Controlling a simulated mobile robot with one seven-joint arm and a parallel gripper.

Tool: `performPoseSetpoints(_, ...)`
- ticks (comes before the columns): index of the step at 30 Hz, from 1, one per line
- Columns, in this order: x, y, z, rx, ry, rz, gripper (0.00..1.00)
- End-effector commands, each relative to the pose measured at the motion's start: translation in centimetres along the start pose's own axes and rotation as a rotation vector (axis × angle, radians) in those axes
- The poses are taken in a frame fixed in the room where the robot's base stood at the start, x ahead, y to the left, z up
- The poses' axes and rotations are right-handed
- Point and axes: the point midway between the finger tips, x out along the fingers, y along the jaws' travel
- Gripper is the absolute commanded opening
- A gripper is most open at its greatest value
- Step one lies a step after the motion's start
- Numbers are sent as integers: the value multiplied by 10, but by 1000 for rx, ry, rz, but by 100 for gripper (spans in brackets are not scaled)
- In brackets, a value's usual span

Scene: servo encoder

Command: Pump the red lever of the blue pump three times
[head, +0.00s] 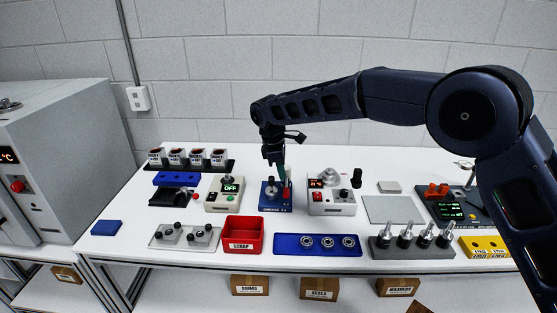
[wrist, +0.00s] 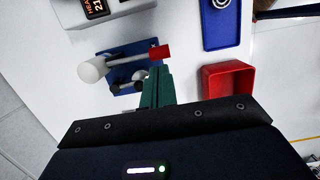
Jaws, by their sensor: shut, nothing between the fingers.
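The blue pump (head: 270,205) stands mid-table in the head view, with a dark plate and grey parts on top. In the wrist view its blue base (wrist: 122,50) carries a pale round-ended cylinder and a grey rod ending in a red lever tip (wrist: 159,52). My gripper (head: 285,177) is shut and empty, pointing down over the pump's right side. In the wrist view my green fingers (wrist: 157,78) lie just beside the red tip; I cannot tell whether they touch it. In the head view the fingers hide part of the lever.
A grey heater box (head: 332,207) stands close right of the pump, and another box reading OFF (head: 223,207) stands to its left. A red scrap bin (head: 242,247) and a blue tray with bearings (head: 290,253) lie in front. The wall is behind the table.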

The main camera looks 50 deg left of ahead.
Motion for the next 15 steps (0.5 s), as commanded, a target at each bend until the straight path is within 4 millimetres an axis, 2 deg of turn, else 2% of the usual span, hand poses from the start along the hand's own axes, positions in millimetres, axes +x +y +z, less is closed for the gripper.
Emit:
performPoseSetpoints(6,33,0,0,0,-1,-2,0)
performPoseSetpoints(15,50,0,0,-1,1,0,0)
